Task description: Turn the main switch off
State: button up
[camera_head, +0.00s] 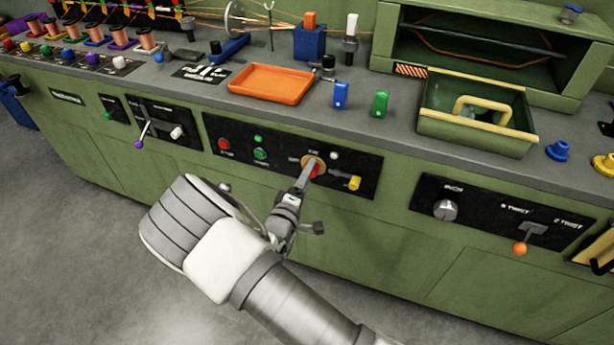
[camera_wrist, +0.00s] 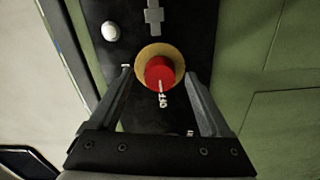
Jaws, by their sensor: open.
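The main switch (camera_head: 315,168) is a red knob on a round yellow plate, set in a black panel on the front of the green bench. It also shows in the wrist view (camera_wrist: 159,72), with a pale pointer mark on its lower side. My gripper (camera_head: 304,174) reaches up to this panel, with its fingers hiding part of the knob in the head view. In the wrist view my gripper (camera_wrist: 157,80) is open, one finger on each side of the knob, and a gap shows between the fingers and the red part.
On the same panel are a red button (camera_head: 224,144), green buttons (camera_head: 260,153) and a yellow part (camera_head: 354,183) right of the switch. An orange tray (camera_head: 271,84) and a green bin (camera_head: 478,118) are on the bench top above. The grey floor (camera_head: 70,240) is clear at left.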

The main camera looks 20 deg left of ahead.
jog(key=s+a+p, duration=0.1)
jog(key=s+p, duration=0.1)
jog(key=s, duration=1.5)
jog(key=shift+s+a+p, duration=0.2)
jog(key=shift+p, duration=0.1)
jog(key=w+r+m+g+y, duration=0.2)
jog(key=w+r+m+g, duration=0.45)
jog(key=w+r, duration=0.35)
jog(key=w+d+r+m+g+y, duration=0.25)
jog(key=d+r, duration=0.35)
jog(key=r, duration=0.4)
jog(key=s+d+r+m+g, duration=0.1)
jog(key=s+d+r, duration=0.3)
jog(key=d, duration=0.2)
jog(key=s+d+r+m+g, duration=0.1)
jog(key=s+d+r, duration=0.2)
jog(key=d+r, duration=0.25)
jog(key=s+d+m+g+h, duration=0.1)
jog(key=s+d+m+h, duration=0.25)
jog(key=s+d, duration=1.1)
notch_tip(320, 180, up, 15)
jog(key=d+p, duration=0.1)
jog(key=p, duration=1.3)
jog(key=shift+w+p, duration=0.2)
jog(key=shift+p, duration=0.1)
